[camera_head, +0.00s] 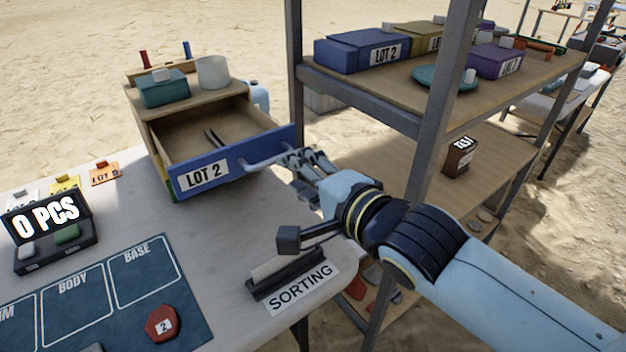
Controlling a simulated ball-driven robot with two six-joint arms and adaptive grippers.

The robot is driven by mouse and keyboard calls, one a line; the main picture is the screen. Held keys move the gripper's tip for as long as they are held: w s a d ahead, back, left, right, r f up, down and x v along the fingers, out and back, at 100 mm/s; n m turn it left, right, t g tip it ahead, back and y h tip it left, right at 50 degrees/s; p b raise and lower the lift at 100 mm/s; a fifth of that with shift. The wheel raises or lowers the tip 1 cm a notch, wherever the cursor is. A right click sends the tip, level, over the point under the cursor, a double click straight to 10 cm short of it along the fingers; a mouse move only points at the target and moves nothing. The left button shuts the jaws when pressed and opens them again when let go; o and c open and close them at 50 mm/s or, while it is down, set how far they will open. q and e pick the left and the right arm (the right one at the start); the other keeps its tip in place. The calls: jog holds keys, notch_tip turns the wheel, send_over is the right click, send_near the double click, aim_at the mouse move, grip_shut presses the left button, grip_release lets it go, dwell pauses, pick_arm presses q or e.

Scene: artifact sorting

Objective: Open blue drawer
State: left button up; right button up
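The blue drawer (222,166), labelled LOT 2, is pulled out of a wooden cabinet on the table. Its inside shows, with a thin dark item lying in it. My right gripper (293,163) is at the right part of the drawer's pale handle (266,160). Its fingers are around or against the handle; they are small here, and I cannot tell whether they are shut on it. My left gripper is not in view.
A teal box (163,89) and a pale cup (212,72) stand on the cabinet. A SORTING sign (300,288) and a dark mat (190,290) with a red hexagon piece (162,324) lie in front. A metal-post shelf (436,120) stands close to my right arm.

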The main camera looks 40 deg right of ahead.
jog(key=v, duration=0.4)
dwell(0.5)
